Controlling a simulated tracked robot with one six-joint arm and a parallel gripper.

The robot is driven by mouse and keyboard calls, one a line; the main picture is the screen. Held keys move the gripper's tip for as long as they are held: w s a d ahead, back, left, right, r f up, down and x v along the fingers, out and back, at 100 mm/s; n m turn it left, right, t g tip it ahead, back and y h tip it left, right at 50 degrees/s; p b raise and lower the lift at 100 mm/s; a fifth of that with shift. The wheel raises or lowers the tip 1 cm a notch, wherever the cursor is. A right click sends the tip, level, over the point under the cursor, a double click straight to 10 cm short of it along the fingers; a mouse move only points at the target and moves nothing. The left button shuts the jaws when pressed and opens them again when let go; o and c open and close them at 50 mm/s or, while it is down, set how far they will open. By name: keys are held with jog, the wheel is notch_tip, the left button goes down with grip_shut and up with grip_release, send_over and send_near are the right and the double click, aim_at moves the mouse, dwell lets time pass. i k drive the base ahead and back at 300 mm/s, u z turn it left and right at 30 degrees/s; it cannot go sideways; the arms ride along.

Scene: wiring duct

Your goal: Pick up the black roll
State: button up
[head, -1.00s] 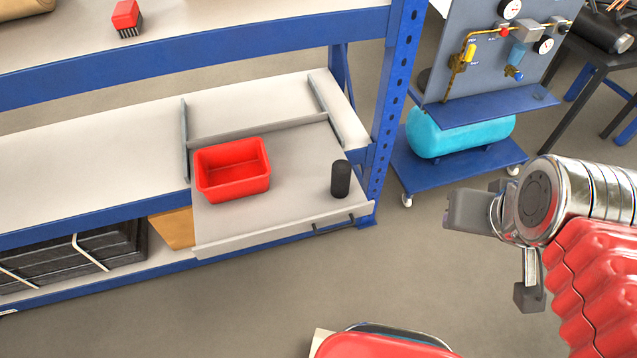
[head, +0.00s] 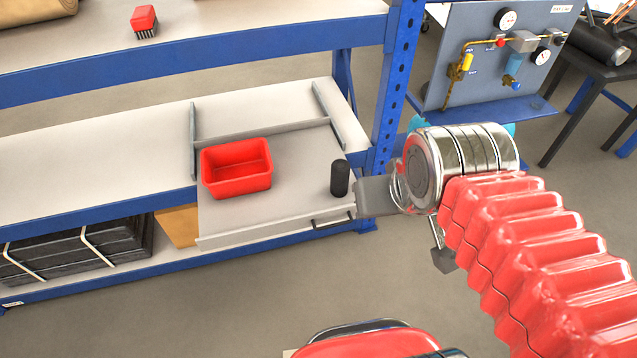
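The black roll (head: 340,178) stands upright on the right part of a grey pull-out tray (head: 290,205). My gripper (head: 408,229) is to the right of the roll, over the tray's front right corner and the floor. Its two fingers are spread wide apart, one pointing toward the roll and one lower to the right. Nothing shows between them. The near finger's tip appears close to the roll in the picture, with a small gap. I cannot tell the gap in depth.
A red open bin (head: 236,168) stands on the tray left of the roll. A blue rack post (head: 396,90) rises behind my gripper. A gauge panel (head: 495,60) stands at the back right. A red-topped object (head: 370,343) is at the bottom.

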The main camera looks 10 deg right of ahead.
aim_at(340, 169)
jog(key=u, duration=1.55)
jog(key=i, duration=1)
jog(key=u, duration=0.05)
